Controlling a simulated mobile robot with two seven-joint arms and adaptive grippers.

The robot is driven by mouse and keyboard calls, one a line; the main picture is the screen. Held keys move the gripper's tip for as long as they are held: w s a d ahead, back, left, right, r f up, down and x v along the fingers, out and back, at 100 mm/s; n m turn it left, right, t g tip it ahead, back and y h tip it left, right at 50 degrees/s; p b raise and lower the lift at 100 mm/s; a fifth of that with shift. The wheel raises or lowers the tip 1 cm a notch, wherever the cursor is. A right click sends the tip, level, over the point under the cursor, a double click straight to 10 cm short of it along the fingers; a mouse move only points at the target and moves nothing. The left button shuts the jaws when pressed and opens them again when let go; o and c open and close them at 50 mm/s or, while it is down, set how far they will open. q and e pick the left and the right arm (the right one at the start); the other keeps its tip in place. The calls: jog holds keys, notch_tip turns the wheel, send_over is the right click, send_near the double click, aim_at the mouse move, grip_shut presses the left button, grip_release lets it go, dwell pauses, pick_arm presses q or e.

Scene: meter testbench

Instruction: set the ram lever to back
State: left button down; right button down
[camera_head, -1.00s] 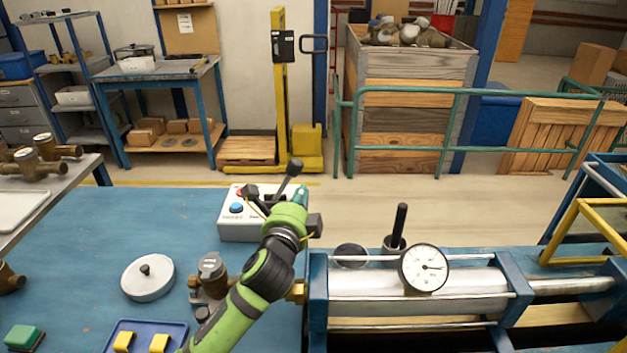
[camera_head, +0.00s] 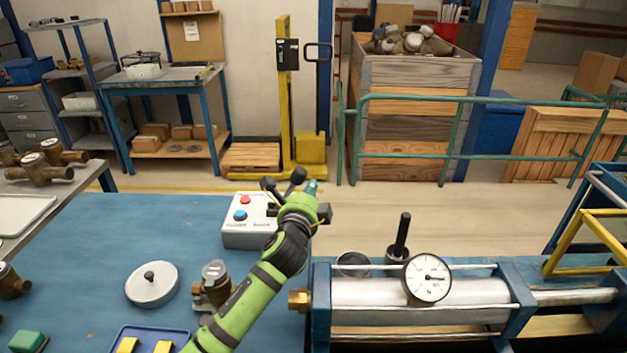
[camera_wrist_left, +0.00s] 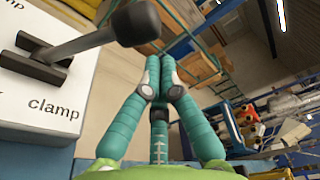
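The white control box (camera_head: 249,233) stands on the blue bench with a red and a blue button on its face. A lever with a black knob (camera_head: 298,175) rises at its right side. In the left wrist view the lever's grey rod and black knob (camera_wrist_left: 137,23) lean from a dark slot toward the right, beside the printed word "clamp". My left gripper (camera_head: 311,187) is at the box's right side, close to the knob. Its teal fingers (camera_wrist_left: 160,62) are together with nothing seen between them. The gripper and arm hide part of the box. My right gripper is not in view.
A ram cylinder (camera_head: 400,302) with a pressure gauge (camera_head: 427,278) and an upright black handle (camera_head: 402,236) lies to the right. A brass meter (camera_head: 213,285), a round lid (camera_head: 152,284) and a blue tray (camera_head: 142,331) are on the bench at left.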

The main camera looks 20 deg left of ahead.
aim_at(304, 174)
pick_arm(q)
jog(key=shift+w+a, duration=0.1)
jog(key=shift+w, duration=1.35)
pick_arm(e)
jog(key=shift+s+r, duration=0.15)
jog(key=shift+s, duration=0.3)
pick_arm(q)
jog(key=shift+s+a+r+n, duration=0.1)
jog(key=shift+a+r+n, duration=0.15)
jog(key=shift+a+n, duration=0.15)
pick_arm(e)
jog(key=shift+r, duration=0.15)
pick_arm(q)
jog(key=shift+a+r+p, duration=0.15)
jog(key=shift+r+p, duration=0.05)
jog(key=shift+p, duration=0.1)
jog(key=shift+s+a+r+n, duration=0.2)
jog(key=shift+a+r+n, duration=0.35)
jog(key=shift+n, duration=0.25)
jog(key=s+a+n+t, duration=0.1)
jog(key=s+a+n, duration=0.2)
jog(key=a+n, duration=0.6)
jog(key=shift+a+r+n+t+y+b, duration=0.35)
jog(key=shift+a+r+n+t+y, duration=0.05)
jog(key=shift+a+r, duration=0.1)
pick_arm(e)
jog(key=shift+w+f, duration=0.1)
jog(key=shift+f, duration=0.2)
pick_arm(q)
jog(key=shift+f, duration=0.1)
